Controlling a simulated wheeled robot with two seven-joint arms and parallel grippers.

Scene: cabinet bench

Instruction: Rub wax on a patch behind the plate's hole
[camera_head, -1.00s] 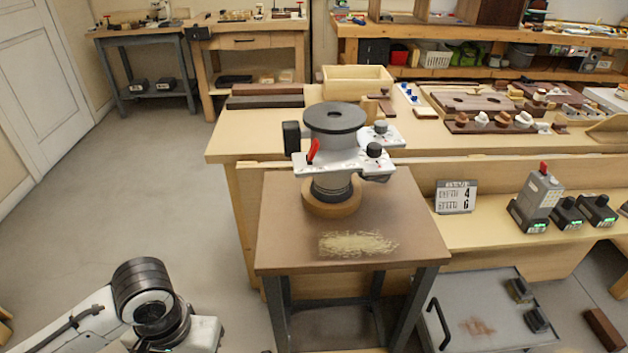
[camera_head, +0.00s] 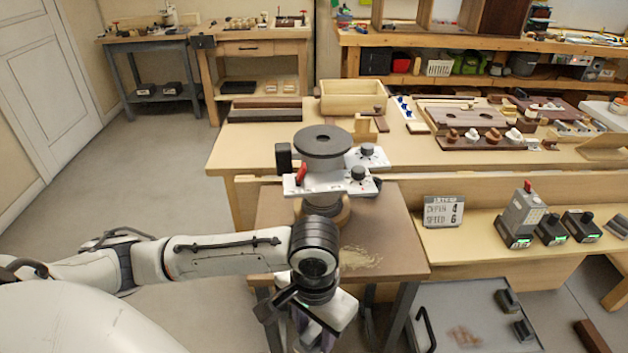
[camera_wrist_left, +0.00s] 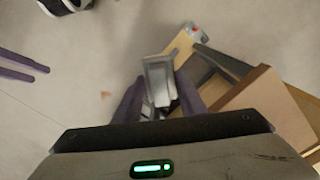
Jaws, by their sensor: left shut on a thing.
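A round dark plate (camera_head: 302,146) with a small hole in its middle tops the grey and black machine (camera_head: 335,186) on the small brown stand. Behind it on the bench lies a dark brown board (camera_head: 455,118) with two holes; I cannot tell which one is the task's plate. My left gripper (camera_head: 318,338) is low in front of the stand, at the picture's bottom edge. In the left wrist view its purple fingers (camera_wrist_left: 158,103) are shut on a grey angular thing (camera_wrist_left: 158,72). I cannot tell whether this is wax. My right gripper is out of view.
The stand's top (camera_head: 400,235) carries pale shavings (camera_head: 360,258) near its front edge. The bench behind holds an open wooden box (camera_head: 353,97) and several knobs. A shelf at right holds a small sign (camera_head: 443,211) and several chargers (camera_head: 520,232). The floor left is clear.

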